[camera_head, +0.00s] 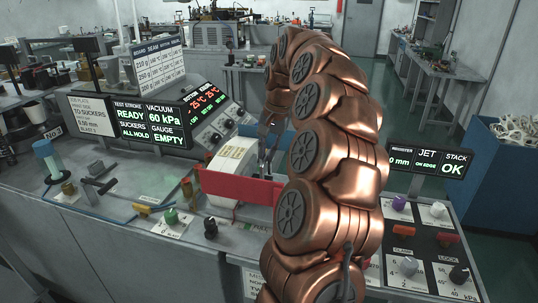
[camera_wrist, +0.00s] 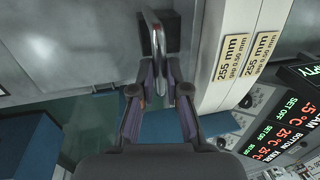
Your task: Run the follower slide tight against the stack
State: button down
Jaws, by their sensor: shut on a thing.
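My gripper (camera_head: 268,150) is at the console behind the red strip, partly hidden by my copper-coloured arm. In the wrist view my gripper (camera_wrist: 160,91) has its two fingers around the lower end of an upright shiny metal handle (camera_wrist: 157,38); whether this handle belongs to the follower slide cannot be told. A pale block with a label (camera_head: 233,158), perhaps the sheet stack, stands just left of the gripper. The wrist view shows a cream piece with two "255 mm" labels (camera_wrist: 226,50) right of the fingers. The contact between slide and stack is hidden.
A red strip (camera_head: 240,187) runs across the front of the pale block. Display panels (camera_head: 150,123) stand to the left. A right-hand display (camera_head: 428,161) reads "STACK OK". Knobs and switches (camera_head: 405,237) line the front right. A blue bin (camera_head: 505,180) stands at the far right.

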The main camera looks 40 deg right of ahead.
jog(key=shift+w, duration=0.1)
jog(key=c, duration=1.2)
grip_release()
jog(key=shift+s+d+r, duration=0.1)
jog(key=shift+s+r, duration=0.1)
jog(key=shift+r, duration=1.05)
jog(key=shift+s+d+r, duration=0.1)
jog(key=shift+s+r, duration=0.15)
jog(key=shift+r, duration=0.95)
jog(key=shift+s+d+r, duration=0.1)
jog(key=shift+s+r, duration=0.1)
jog(key=shift+r, duration=1.05)
jog(key=shift+a, duration=0.1)
